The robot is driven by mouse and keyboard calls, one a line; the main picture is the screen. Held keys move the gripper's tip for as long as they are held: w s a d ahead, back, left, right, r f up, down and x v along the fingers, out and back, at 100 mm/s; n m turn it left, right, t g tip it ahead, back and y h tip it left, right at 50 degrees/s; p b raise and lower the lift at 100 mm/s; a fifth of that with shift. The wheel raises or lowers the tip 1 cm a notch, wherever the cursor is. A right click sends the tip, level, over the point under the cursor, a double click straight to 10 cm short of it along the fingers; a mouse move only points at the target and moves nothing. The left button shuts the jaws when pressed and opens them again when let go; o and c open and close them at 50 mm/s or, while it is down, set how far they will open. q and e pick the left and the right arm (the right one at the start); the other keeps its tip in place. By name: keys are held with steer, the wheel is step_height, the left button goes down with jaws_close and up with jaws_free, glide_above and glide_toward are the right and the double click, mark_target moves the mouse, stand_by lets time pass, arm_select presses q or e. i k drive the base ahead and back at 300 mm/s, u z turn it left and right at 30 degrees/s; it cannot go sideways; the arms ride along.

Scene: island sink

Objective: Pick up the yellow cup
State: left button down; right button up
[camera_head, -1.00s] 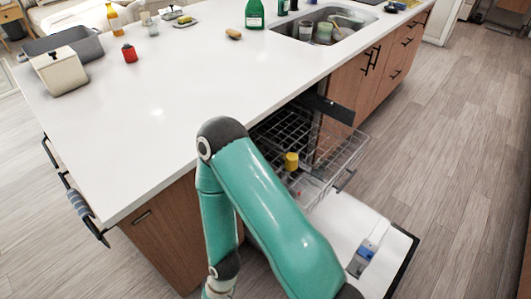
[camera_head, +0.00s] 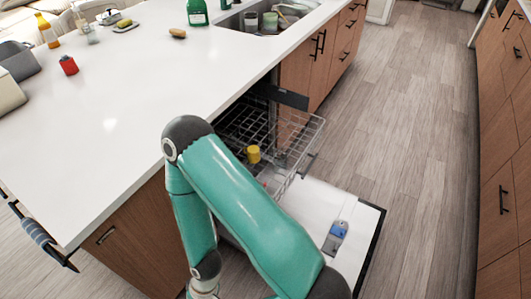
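The yellow cup (camera_head: 253,154) stands in the wire dishwasher rack (camera_head: 305,140), which is pulled out from under the island counter. It is small and looks upright. A teal arm of mine crosses the lower middle of the view, with its elbow near the counter edge, in front of and to the left of the cup. Neither of my grippers shows in the view. Part of the rack is hidden behind the arm.
The open dishwasher door (camera_head: 350,215) lies low below the rack, with a blue and grey dispenser (camera_head: 336,232) on it. The white counter (camera_head: 110,160) carries a red item (camera_head: 68,65), bottles and a sink (camera_head: 265,18). Floor (camera_head: 400,120) to the right is clear.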

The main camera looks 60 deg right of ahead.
mark_target(253, 154)
steer(key=z, duration=0.45)
steer(key=k, duration=0.4)
steer(key=z, duration=0.45)
steer(key=i, duration=0.35)
steer(key=u, duration=0.15)
